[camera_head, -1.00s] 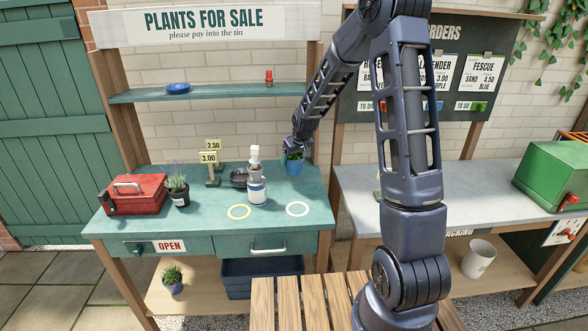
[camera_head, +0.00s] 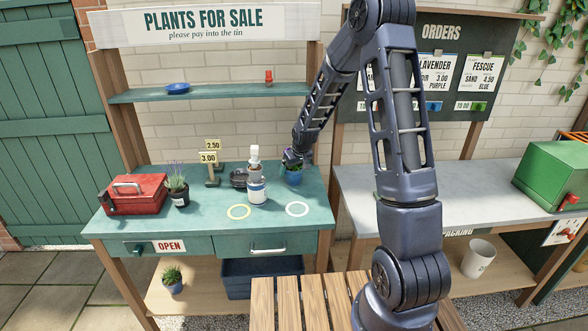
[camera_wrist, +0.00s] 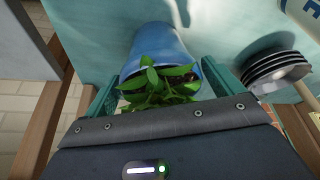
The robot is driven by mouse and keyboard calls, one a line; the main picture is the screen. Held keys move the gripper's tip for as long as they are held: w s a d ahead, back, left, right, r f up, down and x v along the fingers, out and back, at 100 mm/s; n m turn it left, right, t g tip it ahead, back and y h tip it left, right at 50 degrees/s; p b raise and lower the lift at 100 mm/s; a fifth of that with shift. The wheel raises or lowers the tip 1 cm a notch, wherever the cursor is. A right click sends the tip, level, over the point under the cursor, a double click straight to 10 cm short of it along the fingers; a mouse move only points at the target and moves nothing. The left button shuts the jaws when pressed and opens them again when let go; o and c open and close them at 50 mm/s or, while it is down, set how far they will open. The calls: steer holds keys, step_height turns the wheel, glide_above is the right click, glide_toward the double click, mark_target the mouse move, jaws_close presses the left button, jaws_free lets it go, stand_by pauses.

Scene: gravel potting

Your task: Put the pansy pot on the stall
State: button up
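The pansy pot, a blue pot with green leaves, is between the fingers of my gripper (camera_head: 294,162) at the back right of the stall (camera_head: 215,229). In the wrist view the pot (camera_wrist: 157,48) lies between the two green fingers, which appear to press its sides. I cannot make out blossoms clearly.
A white-capped bottle (camera_head: 257,188) and dark stacked saucers (camera_head: 239,178) stand left of the pot. Further left are price signs (camera_head: 209,158), a lavender pot (camera_head: 179,196) and a red box (camera_head: 134,194).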

steer(key=shift+o, duration=0.4)
steer(key=shift+r, duration=0.15)
steer(key=s+d+r+m, duration=0.1)
steer(key=s+d+r, duration=0.3)
steer(key=s+r, duration=0.3)
steer(key=s+d+r+h, duration=0.1)
steer(key=s+d+r, duration=0.35)
steer(key=r, duration=0.45)
steer(key=s+d+r+m, duration=0.1)
steer(key=s+d+r, duration=0.2)
steer(key=s+r, duration=0.4)
steer(key=s+d+r+m, duration=0.1)
steer(key=s+d, duration=0.3)
steer(key=s, duration=0.6)
steer(key=s+d+r+m+h, duration=0.1)
steer(key=s+d+r, duration=0.3)
steer(key=s, duration=0.6)
steer(key=shift+d+r+m+t, duration=0.15)
steer(key=shift+r+m+t, duration=0.15)
steer(key=shift+m, duration=0.4)
